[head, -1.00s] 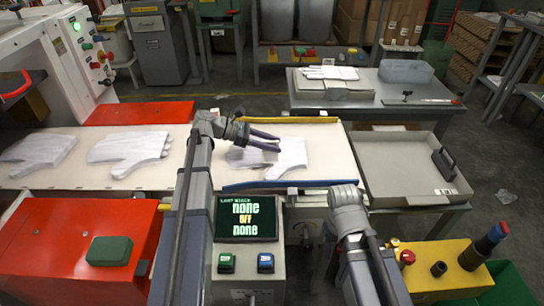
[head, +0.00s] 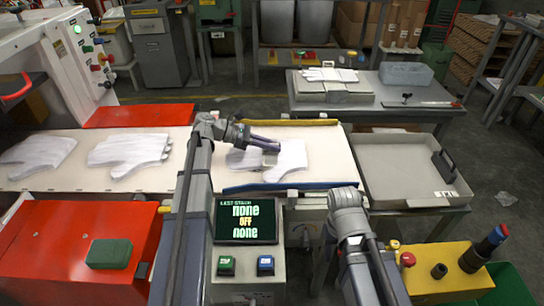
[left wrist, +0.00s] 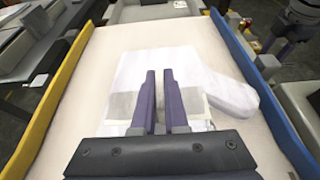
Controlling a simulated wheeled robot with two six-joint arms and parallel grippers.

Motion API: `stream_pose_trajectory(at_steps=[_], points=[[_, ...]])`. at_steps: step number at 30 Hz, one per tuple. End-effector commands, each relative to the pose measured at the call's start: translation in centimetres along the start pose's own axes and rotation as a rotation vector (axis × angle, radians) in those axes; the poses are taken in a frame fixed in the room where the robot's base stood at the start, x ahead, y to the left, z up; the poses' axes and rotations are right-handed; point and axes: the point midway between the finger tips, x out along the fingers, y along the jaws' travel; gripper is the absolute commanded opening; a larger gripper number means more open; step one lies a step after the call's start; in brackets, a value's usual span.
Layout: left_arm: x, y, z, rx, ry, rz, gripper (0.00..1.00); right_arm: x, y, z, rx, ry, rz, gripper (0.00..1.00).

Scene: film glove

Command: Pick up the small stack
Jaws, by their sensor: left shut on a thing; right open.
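A small stack of white film gloves (head: 290,158) lies on the pale belt (head: 320,140) between a yellow rail and a blue rail. My left gripper (head: 278,147) is over the stack with its fingers close together, shut on it. In the left wrist view the two dark fingers (left wrist: 159,85) lie across the middle of the stack (left wrist: 215,88), which looks to be still resting on the belt. The exact grip point is hidden by the fingers. My right gripper is not in view; only my right arm shows at the bottom of the head view.
More white gloves (head: 128,150) lie on the belt to the left. A grey tray (head: 400,195) with a black handle stands right of the belt. A control box screen (head: 247,220) reads none, off, none. A table (head: 385,100) with a glove pile stands behind.

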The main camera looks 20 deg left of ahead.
Motion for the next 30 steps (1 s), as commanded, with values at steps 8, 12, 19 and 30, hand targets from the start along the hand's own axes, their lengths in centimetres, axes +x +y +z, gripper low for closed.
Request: stream_pose_trajectory(at_steps=[8,12,19,30], points=[[0.0,0.0,0.1,0.0,0.0,0.0,0.0,-0.1,0.0,0.0,0.0,0.0,0.0,0.5],[-0.2,0.0,0.5,0.0,0.0,0.0,0.0,-0.6,0.1,0.0,0.0,0.0,0.0,0.5],[-1.1,0.0,2.6,0.0,0.0,0.0,0.0,-2.8,0.3,0.2,0.0,0.0,0.0,0.5],[-3.2,0.0,7.8,0.0,0.0,0.0,0.0,-8.4,0.8,0.5,0.0,0.0,0.0,0.5]])
